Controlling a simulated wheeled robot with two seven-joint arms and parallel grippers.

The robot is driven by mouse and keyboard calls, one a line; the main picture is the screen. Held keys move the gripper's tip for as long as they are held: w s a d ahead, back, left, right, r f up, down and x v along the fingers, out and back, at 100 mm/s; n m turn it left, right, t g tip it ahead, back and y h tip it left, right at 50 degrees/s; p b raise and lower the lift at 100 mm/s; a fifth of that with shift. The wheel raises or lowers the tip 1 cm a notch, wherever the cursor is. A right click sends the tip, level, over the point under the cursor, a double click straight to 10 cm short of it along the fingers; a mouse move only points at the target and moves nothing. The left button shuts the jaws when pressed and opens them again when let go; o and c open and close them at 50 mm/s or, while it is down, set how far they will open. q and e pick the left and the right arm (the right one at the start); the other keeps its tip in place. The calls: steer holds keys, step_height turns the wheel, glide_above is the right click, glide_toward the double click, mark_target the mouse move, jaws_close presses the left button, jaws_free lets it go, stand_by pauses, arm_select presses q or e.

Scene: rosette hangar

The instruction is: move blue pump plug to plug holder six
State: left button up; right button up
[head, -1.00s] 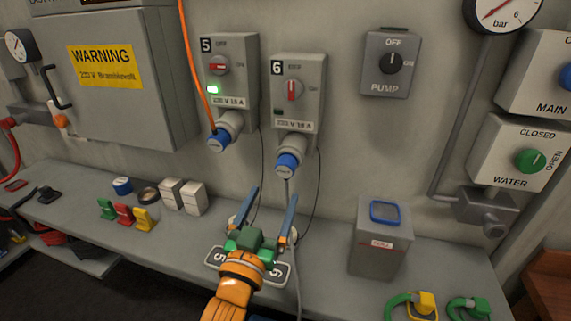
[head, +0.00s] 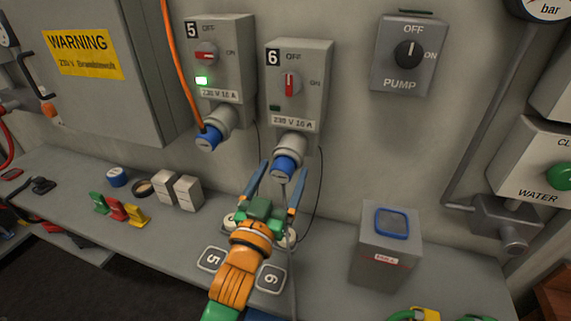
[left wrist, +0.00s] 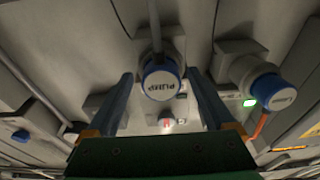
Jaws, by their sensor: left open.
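The blue pump plug (head: 286,167) sits in the socket under box 6 (head: 299,85), its cable hanging down. In the left wrist view its blue-rimmed end marked PUMP (left wrist: 160,86) faces me. My left gripper (head: 284,173) is open, with its blue fingers reaching up on either side of the plug's lower end. In the left wrist view the plug shows between the fingers (left wrist: 160,76), with a gap on each side. Plug holder six has its number plate (head: 268,278) on the bench. The round holder (head: 288,238) is partly hidden by my gripper. My right gripper is out of view.
Box 5 (head: 222,60), left of box 6, has a lit green lamp and a blue plug (head: 208,139) with an orange cable. Box 6's lamp is dark. A grey box (head: 386,262) stands on the bench (head: 155,235) at right. Small blocks and coloured plugs lie at left.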

arm_select(q)
steer(key=shift+a, duration=0.2)
steer(key=shift+d, duration=0.25)
steer(key=shift+a+p, duration=0.1)
steer(key=shift+p, duration=0.25)
stand_by(0.4)
jaws_close()
steer(key=shift+s+f, duration=0.1)
steer(key=shift+f, duration=0.05)
